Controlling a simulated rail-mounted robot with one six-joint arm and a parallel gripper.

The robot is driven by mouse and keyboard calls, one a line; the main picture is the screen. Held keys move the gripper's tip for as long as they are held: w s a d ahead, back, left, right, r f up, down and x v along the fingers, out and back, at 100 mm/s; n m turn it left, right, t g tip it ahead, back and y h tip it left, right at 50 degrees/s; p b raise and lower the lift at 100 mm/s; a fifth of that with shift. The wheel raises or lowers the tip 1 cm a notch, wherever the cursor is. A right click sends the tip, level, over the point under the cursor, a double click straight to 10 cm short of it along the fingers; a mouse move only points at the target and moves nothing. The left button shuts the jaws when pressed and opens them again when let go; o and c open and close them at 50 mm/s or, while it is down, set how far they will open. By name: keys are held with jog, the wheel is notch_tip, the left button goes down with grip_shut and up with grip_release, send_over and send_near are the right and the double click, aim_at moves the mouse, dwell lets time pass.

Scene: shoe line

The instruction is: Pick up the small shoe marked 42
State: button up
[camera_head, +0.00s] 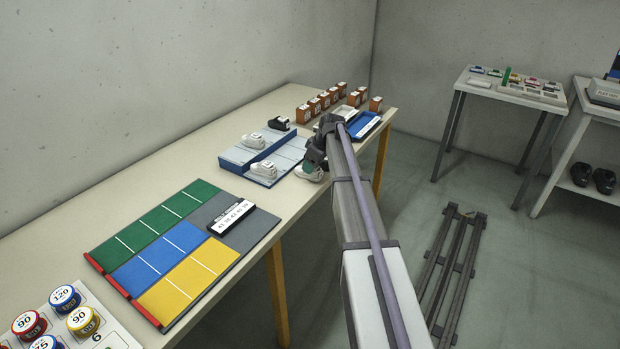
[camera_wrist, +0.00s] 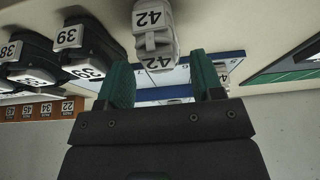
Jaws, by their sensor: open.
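The small white shoe marked 42 (camera_wrist: 153,28) lies on the table in the wrist view, its two labels showing. It is just past the fingertips and lines up with the gap between them. In the head view a white shoe (camera_head: 303,173) shows beside the tray, partly hidden by my gripper (camera_head: 315,161). My gripper also shows in the wrist view (camera_wrist: 160,68), open and empty, with one green finger on each side of the gap. I cannot tell whether the fingers touch the shoe.
Black shoes marked 38 and 39 (camera_wrist: 85,38) stand close by on the left in the wrist view. A blue-and-grey tray (camera_head: 232,157) with white shoes (camera_head: 264,168) is left of my gripper. Orange boxes (camera_head: 314,105) stand behind; a coloured mat (camera_head: 165,224) lies in front.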

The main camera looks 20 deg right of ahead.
jog(key=b+x, duration=0.2)
jog(key=x, duration=0.2)
jog(key=shift+d+f+b, duration=0.1)
jog(key=shift+f+b, duration=0.05)
jog(key=shift+b, duration=0.15)
jog(key=c, duration=0.7)
jog(key=shift+r+p, duration=0.3)
